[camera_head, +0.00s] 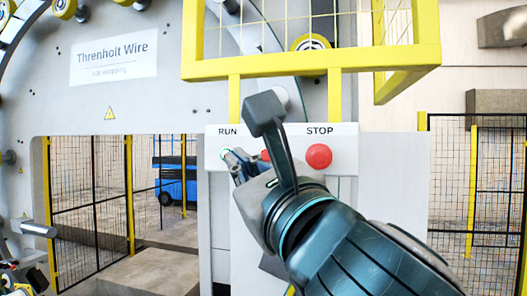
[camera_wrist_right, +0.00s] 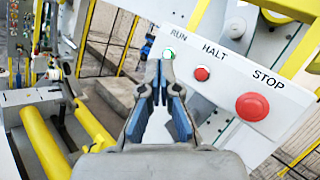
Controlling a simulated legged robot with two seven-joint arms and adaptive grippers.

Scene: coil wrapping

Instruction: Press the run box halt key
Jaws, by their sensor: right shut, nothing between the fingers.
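The run box (camera_wrist_right: 222,92) is a white panel with three keys in a row, labelled RUN, HALT and STOP. In the right wrist view, the halt key (camera_wrist_right: 201,73) is a small red button between the green-ringed RUN key (camera_wrist_right: 169,53) and the larger red STOP key (camera_wrist_right: 252,106). In the head view, my right gripper partly hides the halt key (camera_head: 265,155) and covers its label. My right gripper (camera_head: 233,158) is shut and empty, its tips by the RUN key, left of the halt key. In the wrist view its fingertips (camera_wrist_right: 160,66) appear just below RUN; contact cannot be told.
A yellow guard frame (camera_head: 310,62) projects above the box. The large grey wrapping machine (camera_head: 85,110) stands at the left. Black mesh fencing with yellow posts (camera_head: 472,190) is at the right, and a blue cart (camera_head: 175,180) stands behind the left opening.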

